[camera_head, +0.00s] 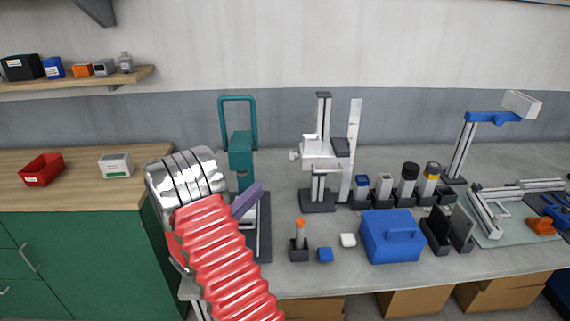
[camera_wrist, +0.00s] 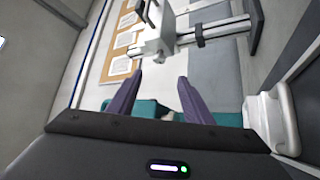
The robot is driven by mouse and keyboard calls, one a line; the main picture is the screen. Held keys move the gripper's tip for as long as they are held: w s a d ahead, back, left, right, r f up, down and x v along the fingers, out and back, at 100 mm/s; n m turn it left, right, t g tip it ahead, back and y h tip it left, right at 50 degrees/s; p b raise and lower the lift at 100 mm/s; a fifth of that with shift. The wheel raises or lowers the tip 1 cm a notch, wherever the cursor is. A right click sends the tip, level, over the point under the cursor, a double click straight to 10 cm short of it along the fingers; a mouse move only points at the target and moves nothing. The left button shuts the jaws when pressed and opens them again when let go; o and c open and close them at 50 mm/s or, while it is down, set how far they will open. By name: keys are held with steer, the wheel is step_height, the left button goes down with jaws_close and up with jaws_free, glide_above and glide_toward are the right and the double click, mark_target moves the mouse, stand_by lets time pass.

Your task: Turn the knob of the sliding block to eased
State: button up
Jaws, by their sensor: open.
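The sliding block (camera_head: 320,152) is a white block on an upright grey column with a dark base, right of the teal press in the head view. A small pale knob (camera_head: 294,155) sticks out on its left side. In the wrist view the sliding block (camera_wrist: 155,42) shows sideways at the top centre, beyond my fingertips. Any marking for eased is too small to read. My gripper (camera_wrist: 160,78) is open and empty, with two purple fingers apart. In the head view my gripper (camera_head: 258,188) is left of the sliding block, apart from it, and partly hidden by my red arm.
A teal press (camera_head: 240,150) stands close behind my gripper. An orange-tipped tool in a holder (camera_head: 299,245), a small blue block (camera_head: 325,255) and a blue case (camera_head: 392,238) are at the front. Several dark holders with containers (camera_head: 408,185) stand right of the sliding block.

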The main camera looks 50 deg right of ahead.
mark_target(292, 156)
steer(key=shift+d, duration=0.1)
steer(key=x, duration=1.3)
steer(key=shift+d+r, duration=0.15)
steer(key=shift+d, duration=0.15)
steer(key=shift+c, duration=0.7)
steer(key=shift+a, duration=0.1)
steer(key=c, duration=0.9)
